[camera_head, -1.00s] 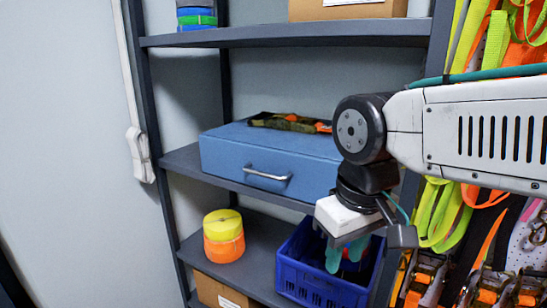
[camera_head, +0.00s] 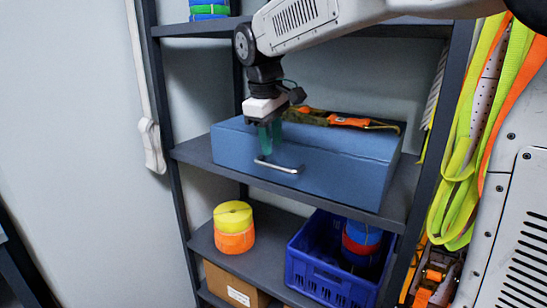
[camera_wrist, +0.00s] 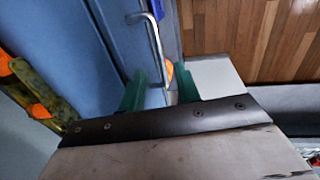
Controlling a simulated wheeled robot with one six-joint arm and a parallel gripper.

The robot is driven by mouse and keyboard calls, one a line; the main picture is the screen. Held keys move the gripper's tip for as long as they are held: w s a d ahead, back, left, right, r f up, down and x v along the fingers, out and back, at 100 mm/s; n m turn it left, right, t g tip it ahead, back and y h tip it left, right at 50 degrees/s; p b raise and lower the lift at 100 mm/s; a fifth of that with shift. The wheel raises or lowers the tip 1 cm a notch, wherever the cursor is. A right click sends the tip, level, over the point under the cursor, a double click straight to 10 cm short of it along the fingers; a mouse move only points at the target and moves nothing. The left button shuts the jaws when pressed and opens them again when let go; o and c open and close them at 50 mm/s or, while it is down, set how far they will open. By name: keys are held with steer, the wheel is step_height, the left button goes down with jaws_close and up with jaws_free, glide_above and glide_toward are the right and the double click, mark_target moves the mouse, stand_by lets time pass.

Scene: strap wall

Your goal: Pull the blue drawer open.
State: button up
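The blue drawer (camera_head: 330,175) is a wide blue box on the middle shelf. Its front looks closed. A silver bar handle (camera_head: 279,167) runs across the front. My gripper (camera_head: 269,145) points down in front of the drawer, with its green fingertips just above the left part of the handle. In the wrist view, the two green fingers (camera_wrist: 161,85) stand apart with a gap between them. The handle (camera_wrist: 155,45) shows just beyond that gap, and one end lies in line with it. I cannot tell whether the fingers touch the handle.
Camouflage and orange straps (camera_head: 340,119) lie on top of the drawer. Below, a yellow and orange roll (camera_head: 234,226) and a dark blue crate (camera_head: 318,275) stand on the lower shelf. Straps (camera_head: 462,170) hang at the right. The upper shelf (camera_head: 400,27) is above my gripper.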

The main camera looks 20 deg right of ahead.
mark_target(274, 165)
steer(key=f, duration=0.5)
steer(key=shift+w+d, duration=0.25)
steer(key=shift+d, duration=0.15)
jaws_close()
steer(key=shift+s+a, duration=0.1)
